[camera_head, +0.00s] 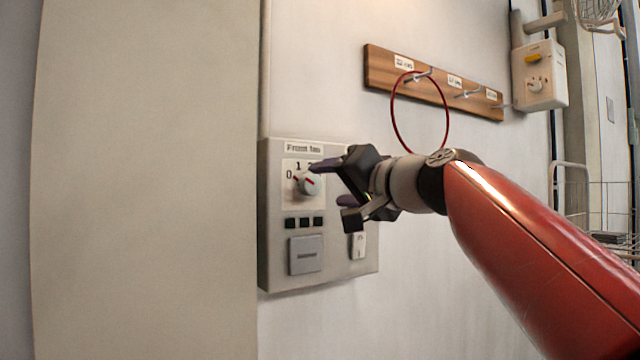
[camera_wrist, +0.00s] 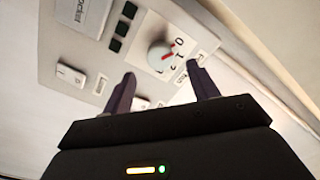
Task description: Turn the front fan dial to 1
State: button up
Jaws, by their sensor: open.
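The front fan dial (camera_head: 309,184) is a round light knob with a red pointer mark on a grey wall panel (camera_head: 270,240) labelled "Front fan". The figures 0 and 1 show beside it, and a further figure is partly hidden by my gripper. The dial also shows in the wrist view (camera_wrist: 161,56), its red mark toward the printed figures; I cannot tell exactly which one. My gripper (camera_head: 330,184) is open just right of the dial. In the wrist view my gripper (camera_wrist: 158,85) has its fingers apart, with the dial beyond and between them; no contact is visible.
The panel also has several black buttons (camera_head: 304,222), a grey socket cover (camera_head: 306,255) and a white switch (camera_head: 358,246). A wooden hook rail (camera_head: 378,70) with a red ring (camera_head: 393,112) hangs above my arm. Another control box (camera_head: 540,75) is at the upper right.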

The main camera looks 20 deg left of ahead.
aim_at(315, 186)
jog(key=p+x, duration=0.1)
jog(key=x, duration=0.4)
jog(key=shift+w+a, duration=0.1)
jog(key=shift+a, duration=0.05)
jog(key=c, duration=1)
jog(key=shift+p, duration=0.3)
jog(key=m+p, duration=0.1)
jog(key=m, duration=0.3)
jog(key=shift+m, duration=0.3)
jog(key=shift+f+m+p, duration=0.1)
jog(key=shift+m+p, duration=0.55)
jog(key=shift+m, duration=0.95)
jog(key=shift+t, duration=0.3)
